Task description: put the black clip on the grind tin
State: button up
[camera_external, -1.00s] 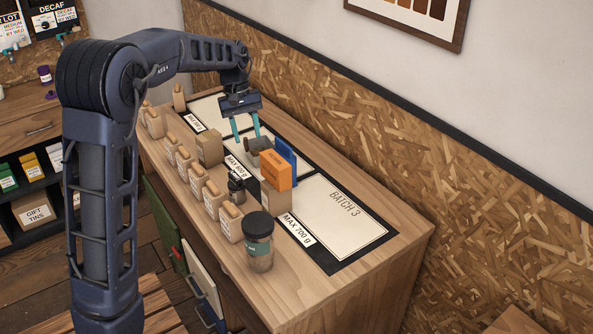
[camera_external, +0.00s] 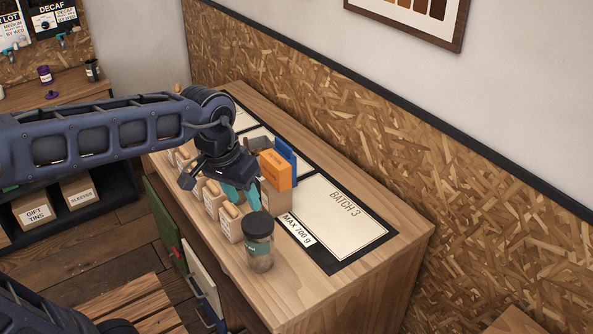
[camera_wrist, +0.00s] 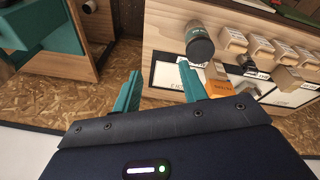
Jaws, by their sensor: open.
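My gripper (camera_external: 243,204) is open and empty, above the row of kraft bags just behind the dark-lidded jar. In the wrist view its two teal fingers (camera_wrist: 159,68) are spread apart with nothing between them. A small black item (camera_wrist: 246,61), possibly the black clip, shows near the kraft bags in the wrist view. In the external view my arm hides that spot. I cannot pick out the grind tin for sure. A jar (camera_external: 260,262) with a black lid and teal label stands upright near the counter's front; it also shows in the wrist view (camera_wrist: 193,30).
Several kraft bags (camera_external: 230,228) line the counter's left side. The BATCH 3 panel (camera_external: 335,225) is bare. A dark container (camera_external: 92,70) stands on the back-left counter.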

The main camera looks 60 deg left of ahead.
jog(key=s+d+f+m+t, duration=0.1)
jog(key=s+d+f+m, duration=0.1)
jog(key=s, duration=0.3)
jog(key=s+d+f+m, duration=0.2)
jog(key=s+d, duration=0.2)
jog(key=s, duration=0.2)
jog(key=shift+d+f+t, duration=0.15)
jog(key=shift+d+t, duration=0.15)
jog(key=shift+t, duration=0.1)
